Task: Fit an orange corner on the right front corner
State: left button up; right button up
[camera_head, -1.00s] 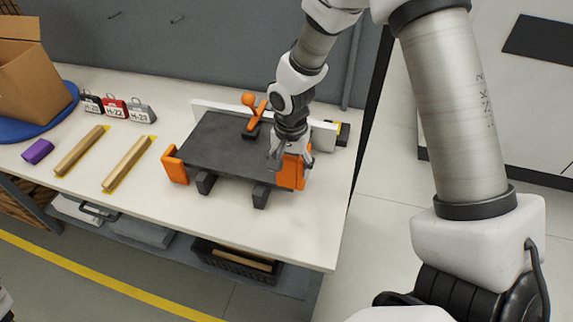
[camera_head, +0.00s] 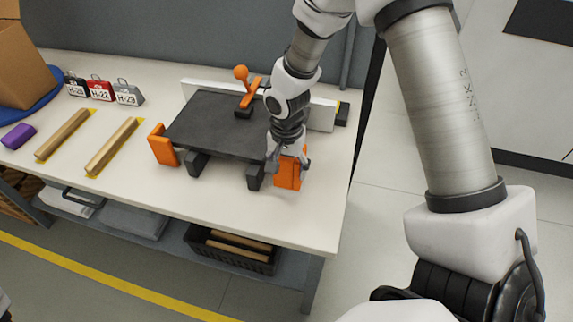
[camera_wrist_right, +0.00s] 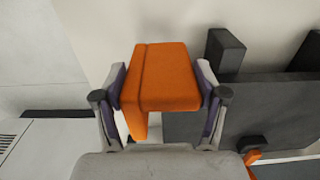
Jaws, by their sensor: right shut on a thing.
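The dark board (camera_head: 215,125) lies on dark supports on the white table. An orange corner (camera_head: 162,146) sits at its left front corner. My right gripper (camera_head: 288,162) is shut on another orange corner (camera_head: 288,175), just in front and to the right of the board's right front corner. In the right wrist view this held corner (camera_wrist_right: 160,78) sits upright between the two fingers (camera_wrist_right: 165,100), with the board (camera_wrist_right: 270,102) to its right. Whether the held corner touches the board is hidden. My left gripper is out of view.
An orange-handled clamp (camera_head: 241,75) stands at the board's back edge by a white fence (camera_head: 322,116). The table's front strip (camera_head: 230,205) is clear.

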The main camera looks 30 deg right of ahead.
notch_tip(320, 180, down, 3)
jog(key=shift+d+f+b, duration=0.1)
jog(key=shift+b, duration=0.85)
jog(key=shift+w+r+p, duration=0.25)
jog(key=shift+p, duration=0.1)
jog(key=shift+w+p, duration=0.35)
jog(key=shift+w, duration=0.3)
jog(key=o, duration=1)
jog(key=shift+c, duration=0.2)
